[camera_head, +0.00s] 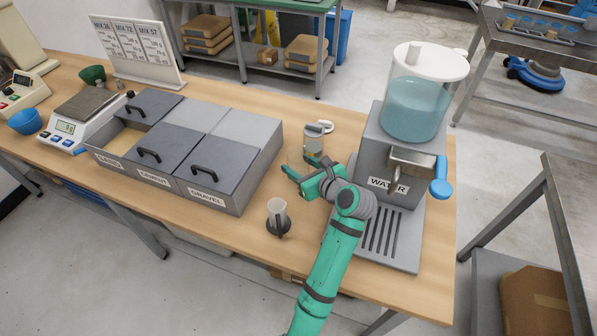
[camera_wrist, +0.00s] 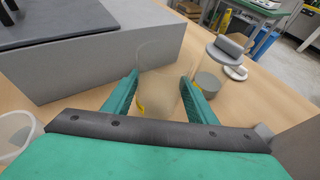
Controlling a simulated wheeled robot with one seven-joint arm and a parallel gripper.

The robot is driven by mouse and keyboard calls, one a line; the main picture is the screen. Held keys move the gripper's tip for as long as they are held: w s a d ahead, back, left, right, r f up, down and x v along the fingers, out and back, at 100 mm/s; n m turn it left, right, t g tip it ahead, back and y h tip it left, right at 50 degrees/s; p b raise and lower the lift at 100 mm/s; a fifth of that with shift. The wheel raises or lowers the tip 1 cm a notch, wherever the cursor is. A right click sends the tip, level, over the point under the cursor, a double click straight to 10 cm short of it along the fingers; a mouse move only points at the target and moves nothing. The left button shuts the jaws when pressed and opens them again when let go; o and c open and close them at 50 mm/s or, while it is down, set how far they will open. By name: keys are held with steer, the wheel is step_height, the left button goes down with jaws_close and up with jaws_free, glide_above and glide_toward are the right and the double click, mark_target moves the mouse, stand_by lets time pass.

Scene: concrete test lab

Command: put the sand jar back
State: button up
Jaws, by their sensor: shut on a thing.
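My gripper (camera_head: 308,170) is low over the right part of the wooden table, between the bin box and the water dispenser. In the wrist view its two green fingers (camera_wrist: 160,80) are shut on a clear jar (camera_wrist: 161,62) with a yellow mark low on its side. The jar looks upright; its contents are hard to tell from the table behind. A second clear jar (camera_head: 313,142) with a grey lid and grey contents stands just beyond; it also shows in the wrist view (camera_wrist: 209,85). A white round lid (camera_head: 326,125) lies behind it.
The grey bin box (camera_head: 232,207) stands left, its sand section (camera_head: 124,141) open, cement and gravel covered. The water dispenser (camera_head: 386,142) stands close right. A scale (camera_head: 78,119) is far left.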

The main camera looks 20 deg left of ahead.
mark_target(299, 172)
steer(key=shift+s+f, duration=0.1)
steer(key=shift+f, duration=1.3)
steer(key=shift+f, duration=0.2)
steer(key=o, duration=1.3)
steer(key=shift+o, duration=0.2)
steer(key=shift+r, duration=0.1)
steer(key=shift+d+r, duration=0.1)
steer(key=shift+r, duration=0.05)
steer(key=v, duration=1.1)
steer(key=shift+s+d+r, duration=0.1)
steer(key=shift+s+d, duration=0.15)
steer(key=shift+s, duration=0.05)
